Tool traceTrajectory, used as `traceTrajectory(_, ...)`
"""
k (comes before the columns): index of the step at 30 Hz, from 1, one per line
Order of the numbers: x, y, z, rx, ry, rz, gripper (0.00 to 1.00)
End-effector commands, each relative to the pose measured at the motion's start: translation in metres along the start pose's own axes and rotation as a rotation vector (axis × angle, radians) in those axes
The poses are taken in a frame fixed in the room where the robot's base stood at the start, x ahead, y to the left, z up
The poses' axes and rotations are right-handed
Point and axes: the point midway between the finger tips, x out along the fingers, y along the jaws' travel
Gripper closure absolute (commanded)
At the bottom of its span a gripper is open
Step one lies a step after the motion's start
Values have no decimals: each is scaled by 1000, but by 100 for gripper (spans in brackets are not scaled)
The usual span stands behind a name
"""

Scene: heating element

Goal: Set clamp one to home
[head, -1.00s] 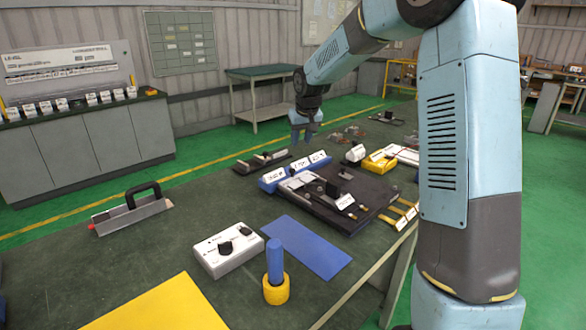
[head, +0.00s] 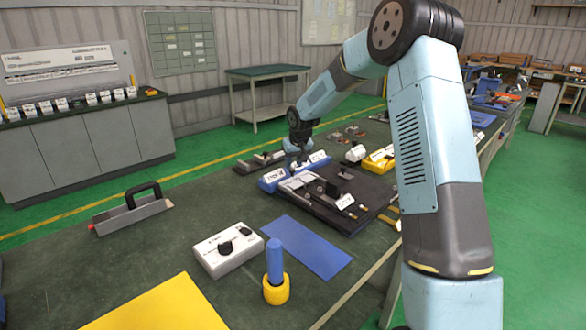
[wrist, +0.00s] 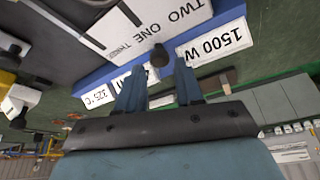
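My gripper (head: 297,163) is low over the blue label block (head: 268,186) and the far-left edge of the dark fixture (head: 350,213). In the wrist view my gripper (wrist: 158,85) has its two blue fingers apart, with nothing held between them. A dark round knob (wrist: 160,56) shows just beyond the fingertips, in line with the gap.
In the wrist view, a "1500 W" label (wrist: 218,42) and a "125 °C" label (wrist: 98,97) flank the fingers. A white control box (head: 228,250), a blue mat (head: 306,246) and a blue peg in a yellow ring (head: 276,290) are nearer. A handled tool (head: 133,213) lies left.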

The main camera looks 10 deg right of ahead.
Motion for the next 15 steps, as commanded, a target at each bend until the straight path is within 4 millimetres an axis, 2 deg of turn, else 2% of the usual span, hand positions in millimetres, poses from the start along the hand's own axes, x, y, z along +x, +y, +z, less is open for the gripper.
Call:
traceTrajectory(1,8,0,0,-2,-2,-1,64)
traceTrajectory(6,24,0,0,0,0,0,64)
traceTrajectory(15,30,0,0,0,1,1,64)
